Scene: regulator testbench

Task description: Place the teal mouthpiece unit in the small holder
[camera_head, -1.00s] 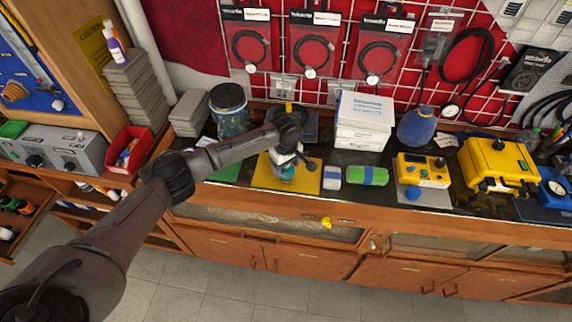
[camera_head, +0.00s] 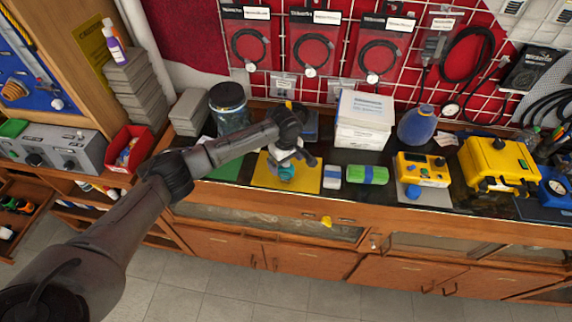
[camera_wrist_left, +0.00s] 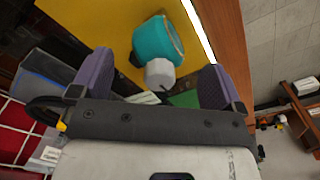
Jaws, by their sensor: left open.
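The teal mouthpiece unit (camera_head: 286,173) sits on the yellow mat (camera_head: 262,178) on the dark bench top. In the left wrist view the teal unit (camera_wrist_left: 157,40) shows a grey-white knob-like end turned toward my gripper. My left gripper (camera_wrist_left: 155,78) is open, with its two purple-grey fingers on either side of that pale end. I see no clear finger contact. In the head view my left gripper (camera_head: 290,155) is just behind and above the unit. I cannot tell which item is the small holder. My right gripper is out of view.
White boxes (camera_head: 363,130) and a clear jar (camera_head: 229,108) stand behind. A green-and-blue sponge-like block (camera_head: 367,175) and a yellow meter (camera_head: 422,170) are to the right. A green mat (camera_head: 226,168) lies left. A red bin (camera_head: 130,147) stands farther left.

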